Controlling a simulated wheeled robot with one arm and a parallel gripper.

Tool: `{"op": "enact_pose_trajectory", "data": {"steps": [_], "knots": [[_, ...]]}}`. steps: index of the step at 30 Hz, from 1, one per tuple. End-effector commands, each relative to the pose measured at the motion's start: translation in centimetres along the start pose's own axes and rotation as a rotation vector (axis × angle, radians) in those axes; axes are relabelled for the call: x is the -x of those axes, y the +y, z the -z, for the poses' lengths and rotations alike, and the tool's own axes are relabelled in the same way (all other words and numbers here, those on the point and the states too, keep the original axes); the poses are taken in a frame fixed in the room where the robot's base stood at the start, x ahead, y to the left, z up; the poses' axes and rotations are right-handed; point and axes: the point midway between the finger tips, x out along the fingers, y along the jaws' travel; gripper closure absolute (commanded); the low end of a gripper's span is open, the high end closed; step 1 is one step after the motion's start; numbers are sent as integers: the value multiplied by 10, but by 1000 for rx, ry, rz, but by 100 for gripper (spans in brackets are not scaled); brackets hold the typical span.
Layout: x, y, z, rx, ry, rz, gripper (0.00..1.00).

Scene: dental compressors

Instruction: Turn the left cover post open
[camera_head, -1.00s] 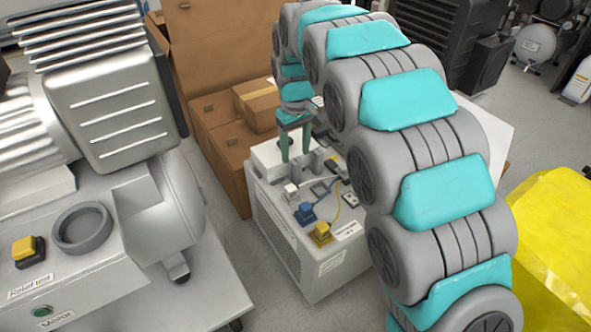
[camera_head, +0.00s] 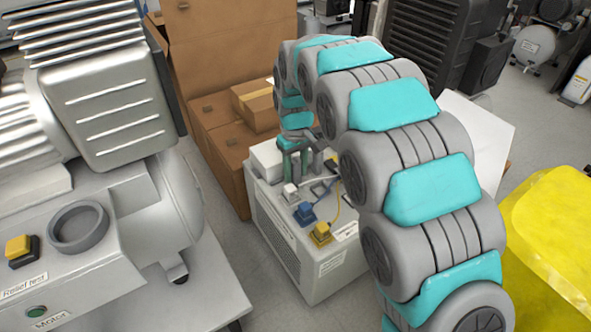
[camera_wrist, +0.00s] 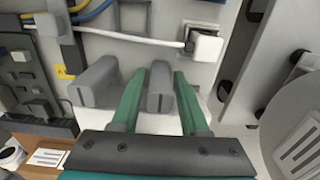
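My gripper (camera_head: 296,165) is low at the white-topped grey unit (camera_head: 325,270). In the wrist view, its two green fingers (camera_wrist: 158,105) stand apart, one on each side of a grey post (camera_wrist: 160,88). This looks like the left cover post, as it is the one nearer the white plug. Narrow gaps seem to show beside it, so contact cannot be told. A second grey post (camera_wrist: 94,83) stands outside the fingers, to the left in the wrist view. In the head view the fingers and arm partly hide the posts.
A white plug (camera_wrist: 205,46) with a white cable lies close beyond the fingers. Blue (camera_head: 304,213) and yellow (camera_head: 320,233) plugs sit on the unit's front. Cardboard boxes (camera_head: 222,150) stand behind, a large compressor (camera_head: 120,230) at left, a yellow covered object (camera_head: 550,240) at right.

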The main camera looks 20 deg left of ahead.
Motion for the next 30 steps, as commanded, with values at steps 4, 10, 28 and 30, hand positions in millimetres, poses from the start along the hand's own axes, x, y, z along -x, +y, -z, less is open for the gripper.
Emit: {"op": "enact_pose_trajectory", "data": {"steps": [4, 10, 28, 30], "knots": [[0, 0, 0, 0, 0, 0, 74], [0, 0, 0, 0, 0, 0, 96], [2, 0, 0, -50, 1, 1, 100], [2, 0, 0, -83, 1, 1, 100]]}}
